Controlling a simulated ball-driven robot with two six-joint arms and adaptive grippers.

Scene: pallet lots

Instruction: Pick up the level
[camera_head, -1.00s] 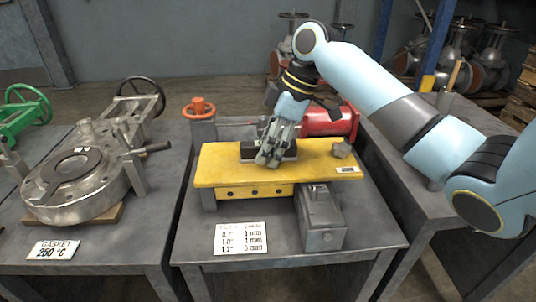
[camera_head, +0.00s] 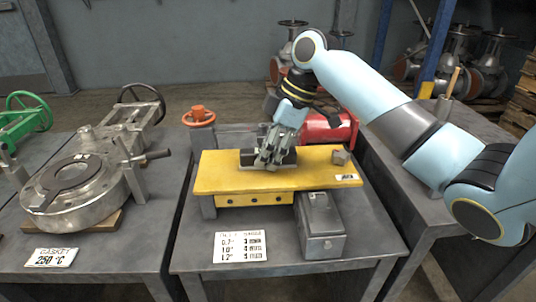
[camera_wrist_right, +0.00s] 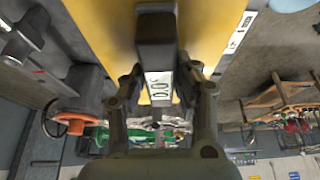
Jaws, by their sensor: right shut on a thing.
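The level is a dark block (camera_head: 290,156) at the middle of the yellow board (camera_head: 225,180) in the head view. In the right wrist view the level (camera_wrist_right: 156,28) is a dark bar with a small white display reading about 0.0°. My right gripper (camera_head: 268,160) comes down on it from above and is shut on it, with a finger on each side in the wrist view (camera_wrist_right: 160,88). The gripper hides part of the level. I cannot tell whether it is clear of the board. My left gripper is not in view.
A small grey nut-like piece (camera_head: 340,157) sits on the board's right end. A grey metal box (camera_head: 320,225) and a white card (camera_head: 241,246) are in front. A red cylinder (camera_head: 325,128) and an orange handwheel (camera_head: 198,117) are behind. A large flange (camera_head: 75,205) stands on the left table.

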